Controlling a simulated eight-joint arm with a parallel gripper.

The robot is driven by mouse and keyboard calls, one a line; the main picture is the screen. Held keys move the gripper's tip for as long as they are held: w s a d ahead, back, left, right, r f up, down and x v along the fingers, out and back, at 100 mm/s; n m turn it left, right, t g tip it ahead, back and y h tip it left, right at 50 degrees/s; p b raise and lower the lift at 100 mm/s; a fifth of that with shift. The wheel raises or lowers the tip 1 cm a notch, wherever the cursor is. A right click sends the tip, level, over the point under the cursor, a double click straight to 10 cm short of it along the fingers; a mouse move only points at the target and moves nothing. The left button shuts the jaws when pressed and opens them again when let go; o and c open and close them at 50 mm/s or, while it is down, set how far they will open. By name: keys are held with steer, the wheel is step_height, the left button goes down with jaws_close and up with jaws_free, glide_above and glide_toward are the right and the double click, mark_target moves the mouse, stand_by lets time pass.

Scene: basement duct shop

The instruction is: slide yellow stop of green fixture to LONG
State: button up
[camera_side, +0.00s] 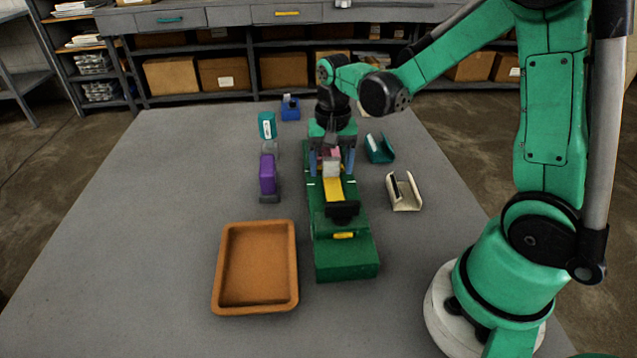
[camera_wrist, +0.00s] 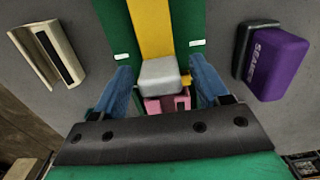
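The green fixture (camera_side: 346,258) lies lengthwise on the table, with a yellow strip (camera_side: 334,188) along its top and a black part near its front end. In the wrist view, a light grey block (camera_wrist: 160,74) sits on the yellow strip (camera_wrist: 152,28), with a small yellow tab (camera_wrist: 186,80) at its right edge. A pink piece (camera_wrist: 160,106) is just below the block. My gripper (camera_side: 332,172) is over the fixture's far part. In the wrist view, its blue fingers stand apart on either side of the block, with gaps showing. I cannot read any LONG mark.
An orange tray (camera_side: 220,268) stands left of the fixture. A purple block (camera_side: 267,174) in a grey holder and a teal item (camera_side: 267,125) are also left. A cream holder (camera_side: 404,191) and a teal holder (camera_side: 379,148) are right. A blue item (camera_side: 290,107) is farther back.

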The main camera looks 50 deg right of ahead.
jaws_close()
stand_by(1.2)
